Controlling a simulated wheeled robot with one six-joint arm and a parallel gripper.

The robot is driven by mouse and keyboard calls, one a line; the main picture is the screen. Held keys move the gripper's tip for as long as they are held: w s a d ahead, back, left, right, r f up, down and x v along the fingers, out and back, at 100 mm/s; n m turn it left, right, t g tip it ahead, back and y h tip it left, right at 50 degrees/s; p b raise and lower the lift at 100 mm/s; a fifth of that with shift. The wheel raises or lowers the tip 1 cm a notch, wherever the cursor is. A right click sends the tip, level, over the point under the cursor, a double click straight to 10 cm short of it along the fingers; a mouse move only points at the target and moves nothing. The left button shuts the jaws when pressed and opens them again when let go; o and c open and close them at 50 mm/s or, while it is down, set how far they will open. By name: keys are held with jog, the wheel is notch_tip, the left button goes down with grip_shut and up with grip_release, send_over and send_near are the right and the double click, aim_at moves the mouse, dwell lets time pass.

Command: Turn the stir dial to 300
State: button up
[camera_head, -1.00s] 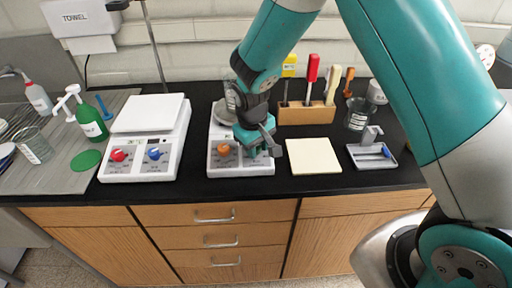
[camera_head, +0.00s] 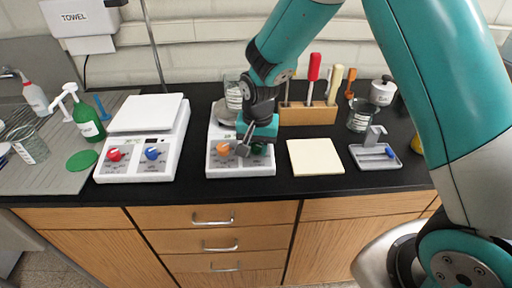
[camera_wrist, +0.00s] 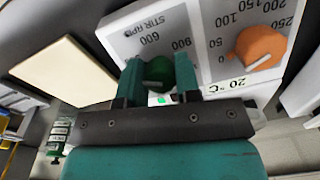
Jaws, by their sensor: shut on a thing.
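The stir dial is a green knob (camera_wrist: 158,72) on the white panel of the hotplate stirrer (camera_wrist: 118,36), beside the lettering STIR RPM. The numbers 600 and 900 show near it; its pointer is hidden. My gripper (camera_wrist: 160,78) has one finger on each side of the green knob and is shut on it. In the head view my gripper (camera_head: 250,146) is at the front of the stirrer (camera_head: 214,160), over the right part of its panel, and mostly hides the green knob. An orange knob (camera_head: 222,148) sits to its left; it also shows in the wrist view (camera_wrist: 262,47).
A white balance-like device (camera_head: 146,120) with a red and a blue knob stands to the left. A cream pad (camera_head: 315,157) and a grey tray (camera_head: 374,161) lie to the right. A wooden tool block (camera_head: 308,114) and beakers stand behind.

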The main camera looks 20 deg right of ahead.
aim_at(259, 149)
jog(key=shift+m, duration=0.4)
jog(key=shift+w, duration=0.1)
jog(key=o, duration=0.9)
jog(key=r, duration=0.5)
jog(key=s+r+b, duration=0.1)
jog(key=r, duration=0.5)
jog(key=r+b, duration=0.1)
jog(key=r, duration=0.5)
jog(key=shift+s+d+r, duration=0.15)
jog(key=shift+s+r, duration=0.05)
